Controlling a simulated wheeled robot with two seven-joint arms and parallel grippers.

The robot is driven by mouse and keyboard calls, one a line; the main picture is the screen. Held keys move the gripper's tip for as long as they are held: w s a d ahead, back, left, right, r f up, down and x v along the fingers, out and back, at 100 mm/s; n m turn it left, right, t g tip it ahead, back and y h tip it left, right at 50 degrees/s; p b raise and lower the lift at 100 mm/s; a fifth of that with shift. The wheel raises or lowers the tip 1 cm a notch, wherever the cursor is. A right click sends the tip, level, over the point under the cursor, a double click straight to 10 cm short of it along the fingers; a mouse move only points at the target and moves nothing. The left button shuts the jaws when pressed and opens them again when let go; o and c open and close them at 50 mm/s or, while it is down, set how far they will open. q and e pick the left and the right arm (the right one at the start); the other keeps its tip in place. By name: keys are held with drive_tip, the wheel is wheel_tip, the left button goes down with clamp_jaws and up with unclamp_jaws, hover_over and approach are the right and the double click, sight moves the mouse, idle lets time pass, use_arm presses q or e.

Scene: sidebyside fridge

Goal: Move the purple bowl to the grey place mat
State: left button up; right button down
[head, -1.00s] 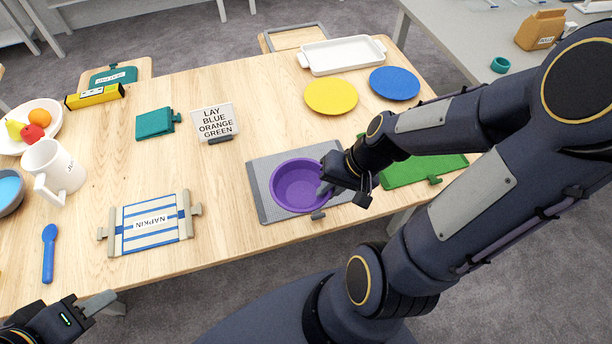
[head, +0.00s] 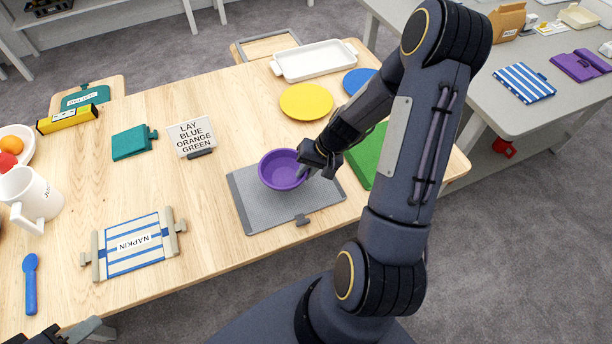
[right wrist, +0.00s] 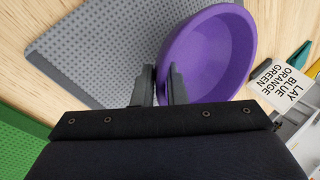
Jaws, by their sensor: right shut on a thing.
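The purple bowl (head: 283,170) is over the back part of the grey place mat (head: 262,215), partly past its far edge. I cannot tell whether it touches the mat. My right gripper (head: 304,172) is shut on the bowl's rim on its right side. In the right wrist view the two fingers (right wrist: 158,88) pinch the wall of the bowl (right wrist: 222,60), with the mat (right wrist: 105,50) beside and partly under it. My left gripper (head: 92,330) shows only in part at the bottom left, away from the bowl; its opening is unclear.
A sign (head: 192,135) stands left of the mat. A yellow plate (head: 306,101), a blue plate (head: 358,80) and a white tray (head: 314,61) are behind. A green mat (head: 366,155) lies to the right, partly behind my arm. A striped napkin (head: 133,262) lies left.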

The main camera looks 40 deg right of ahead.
drive_tip(key=shift+f, duration=1.4)
drive_tip(key=shift+f+b, duration=0.2)
drive_tip(key=shift+b, duration=0.1)
drive_tip(key=c, duration=1.5)
unclamp_jaws()
drive_tip(key=shift+r, duration=0.15)
